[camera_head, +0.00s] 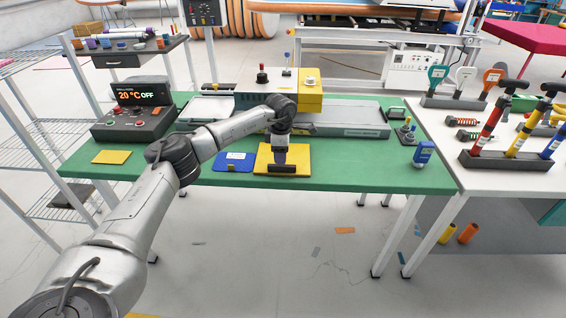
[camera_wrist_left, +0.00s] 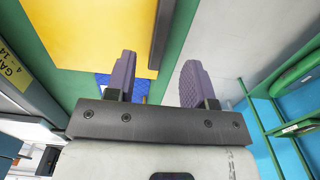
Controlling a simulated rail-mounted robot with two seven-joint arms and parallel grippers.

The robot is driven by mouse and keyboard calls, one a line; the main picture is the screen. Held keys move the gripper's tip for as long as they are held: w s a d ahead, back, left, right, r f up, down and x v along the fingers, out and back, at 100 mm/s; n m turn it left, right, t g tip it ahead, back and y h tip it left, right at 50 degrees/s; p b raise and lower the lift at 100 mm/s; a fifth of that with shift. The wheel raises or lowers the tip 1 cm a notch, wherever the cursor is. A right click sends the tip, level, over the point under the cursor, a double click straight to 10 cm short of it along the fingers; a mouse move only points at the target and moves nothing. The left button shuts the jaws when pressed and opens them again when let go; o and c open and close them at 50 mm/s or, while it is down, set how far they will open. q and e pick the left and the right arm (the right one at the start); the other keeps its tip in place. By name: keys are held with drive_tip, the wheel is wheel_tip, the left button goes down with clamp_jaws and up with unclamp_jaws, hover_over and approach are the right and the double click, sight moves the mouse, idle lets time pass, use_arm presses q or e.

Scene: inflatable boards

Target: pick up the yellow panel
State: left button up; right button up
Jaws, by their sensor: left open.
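The yellow panel (camera_head: 301,158) lies flat on the green table top near its front edge, just right of a blue panel (camera_head: 224,161). My left gripper (camera_head: 281,163) hangs over the yellow panel from the arm above and hides part of it. In the left wrist view the two purple fingers (camera_wrist_left: 157,82) are spread apart with nothing between them. There the yellow panel (camera_wrist_left: 85,30) fills the upper left, with a dark strip along its right side, and the blue panel (camera_wrist_left: 103,80) shows behind the left finger. Contact cannot be told. My right gripper is out of view.
A smaller yellow piece (camera_head: 111,157) lies at the left of the green table (camera_head: 350,176). A control box (camera_head: 135,117) stands behind it. A grey tray (camera_head: 340,120) and a yellow-and-white box (camera_head: 309,95) stand at the back. A blue gauge (camera_head: 423,153) is at the right.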

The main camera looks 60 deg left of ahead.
sight(282, 166)
use_arm(q)
drive_tip(key=shift+w+d+f+b, duration=0.1)
drive_tip(key=shift+f+b, duration=1.05)
drive_tip(key=shift+f, duration=1.8)
drive_tip(key=shift+r, duration=0.1)
clamp_jaws()
